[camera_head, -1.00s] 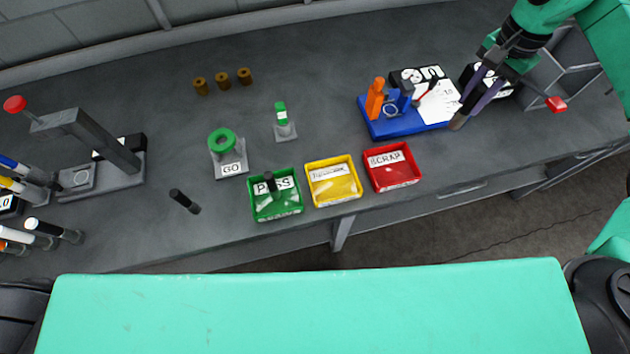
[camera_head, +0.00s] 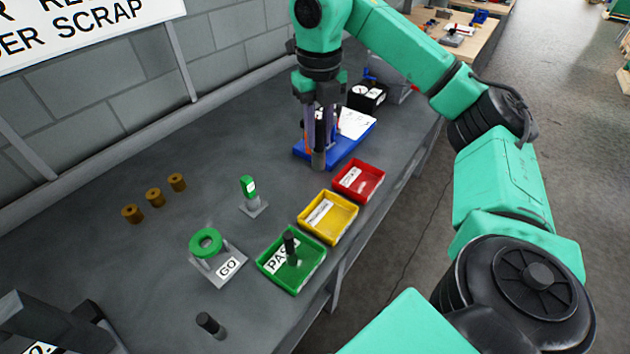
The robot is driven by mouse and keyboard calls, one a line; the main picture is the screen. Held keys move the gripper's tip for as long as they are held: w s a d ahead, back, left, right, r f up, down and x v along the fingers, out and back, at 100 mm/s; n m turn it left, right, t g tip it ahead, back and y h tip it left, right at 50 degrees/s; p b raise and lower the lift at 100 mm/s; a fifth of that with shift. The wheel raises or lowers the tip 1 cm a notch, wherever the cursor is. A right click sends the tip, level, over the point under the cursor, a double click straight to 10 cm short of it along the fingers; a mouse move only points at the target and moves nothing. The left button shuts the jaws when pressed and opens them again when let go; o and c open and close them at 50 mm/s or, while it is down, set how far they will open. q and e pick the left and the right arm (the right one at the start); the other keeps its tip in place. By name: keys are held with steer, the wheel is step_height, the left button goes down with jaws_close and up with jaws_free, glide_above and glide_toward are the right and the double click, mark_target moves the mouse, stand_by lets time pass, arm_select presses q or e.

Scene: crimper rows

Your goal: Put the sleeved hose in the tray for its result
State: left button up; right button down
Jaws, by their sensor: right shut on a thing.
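My right gripper (camera_head: 319,138) is shut on a dark upright hose with a grey sleeve (camera_head: 319,160) at its lower end. It holds the hose at the front of the blue fixture (camera_head: 345,150); I cannot tell whether the hose touches it. Three trays stand to the front left: a green one marked PASS (camera_head: 306,278), a yellow one (camera_head: 346,228) with a label too small to read, and a red one (camera_head: 374,188). A dark hose piece (camera_head: 291,250) stands in the green tray. My left gripper is not in view.
A green ring gauge (camera_head: 206,243) marked GO and a small green-topped gauge (camera_head: 248,188) stand left of the trays. Three brown sleeves (camera_head: 154,197) stand behind. A black piece (camera_head: 210,325) lies near the front edge. A black box (camera_head: 368,97) stands beyond the blue fixture.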

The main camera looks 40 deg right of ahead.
steer(key=f+b, duration=0.1)
steer(key=f, duration=0.4)
steer(key=f+b, duration=0.1)
steer(key=f, duration=1)
steer(key=shift+d+f+b, duration=0.3)
steer(key=shift+f+b, duration=0.05)
steer(key=shift+b, duration=0.05)
steer(key=shift+w+f, duration=0.1)
steer(key=shift+f, duration=0.05)
steer(key=shift+a+f, duration=0.1)
steer(key=shift+f, duration=0.1)
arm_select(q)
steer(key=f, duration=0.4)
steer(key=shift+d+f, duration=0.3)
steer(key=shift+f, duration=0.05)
arm_select(e)
steer(key=c, duration=0.7)
jaws_free()
steer(key=shift+r, duration=0.1)
